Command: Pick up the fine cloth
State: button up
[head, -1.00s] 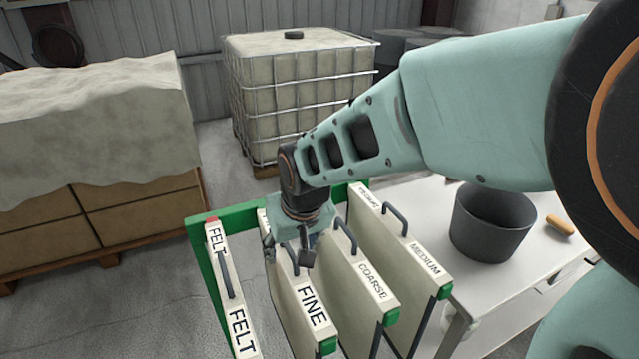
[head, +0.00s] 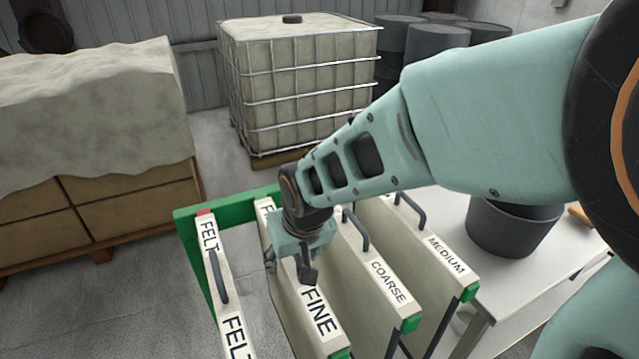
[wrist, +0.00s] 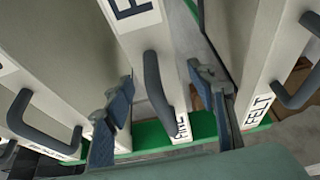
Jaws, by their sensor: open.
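The fine cloth (head: 318,308) is a pale flat panel labelled FINE, hanging upright in a green rack, second from the left. My gripper (head: 290,262) is over its top edge and hides its handle in the head view. In the wrist view, the dark handle (wrist: 156,90) of the fine cloth (wrist: 130,42) lies between the two spread fingers of my open gripper (wrist: 163,84). I cannot tell whether a finger touches it.
The felt panel (head: 222,318) hangs to the left, the coarse (head: 385,280) and medium (head: 440,248) panels to the right, with narrow gaps. A white table (head: 520,290) with a dark bucket (head: 505,228) stands at right. The green rack bar (head: 228,212) runs behind.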

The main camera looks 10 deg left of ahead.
jog(key=shift+w+a+f, duration=0.15)
jog(key=shift+a+f, duration=0.05)
jog(key=shift+f, duration=0.35)
jog(key=shift+r, duration=0.1)
grip_shut()
